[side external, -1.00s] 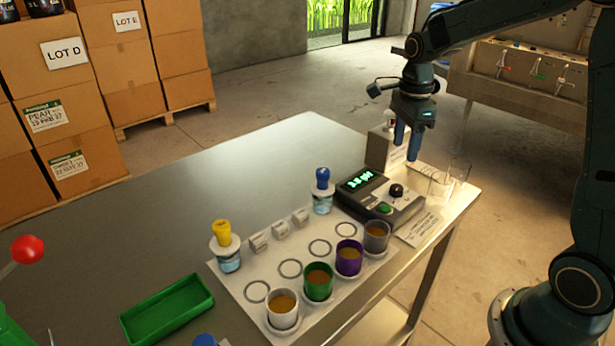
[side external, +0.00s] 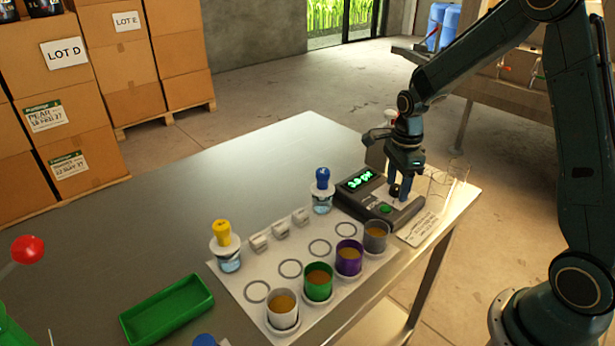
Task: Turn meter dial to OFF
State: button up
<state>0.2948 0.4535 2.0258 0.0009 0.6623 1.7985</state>
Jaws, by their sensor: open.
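The meter (side external: 375,209) is a dark box with a lit green display (side external: 360,179), standing near the right end of the metal table. A green button (side external: 386,209) is on its front panel. The black dial (side external: 394,191) is on the right of the panel and is partly hidden by my gripper. The jaws are open. I cannot tell whether a finger touches the dial, and its setting is too small to read.
Grey, purple (side external: 348,258), green and white cups with brown liquid stand on a white mat (side external: 240,291). A blue-topped bottle (side external: 322,191) stands close left of the meter. Clear glassware (side external: 455,174) is close right. A green tray (side external: 167,309) lies front left. The table's back left is clear.

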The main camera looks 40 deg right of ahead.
jog(key=c, duration=1)
